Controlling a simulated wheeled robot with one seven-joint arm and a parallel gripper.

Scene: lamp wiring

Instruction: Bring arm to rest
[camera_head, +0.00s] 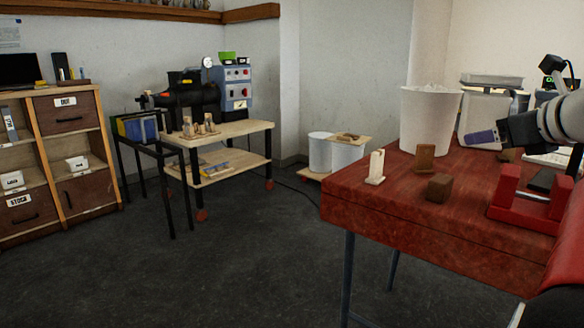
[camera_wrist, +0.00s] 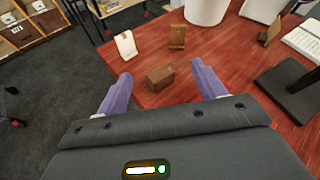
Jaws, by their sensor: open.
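My gripper (camera_wrist: 162,94) is open and empty, its two purple fingers spread wide in the wrist view. In the head view my gripper (camera_head: 483,138) is above the red table (camera_head: 400,220) at the right. In the wrist view a small brown block (camera_wrist: 159,78) lies on the table beyond the fingertips. The block also shows in the head view (camera_head: 439,188).
A white stand (camera_head: 375,168) and a brown stand (camera_head: 424,158) are on the table near a white bin (camera_head: 430,118). A red holder (camera_head: 520,208) is at the right.

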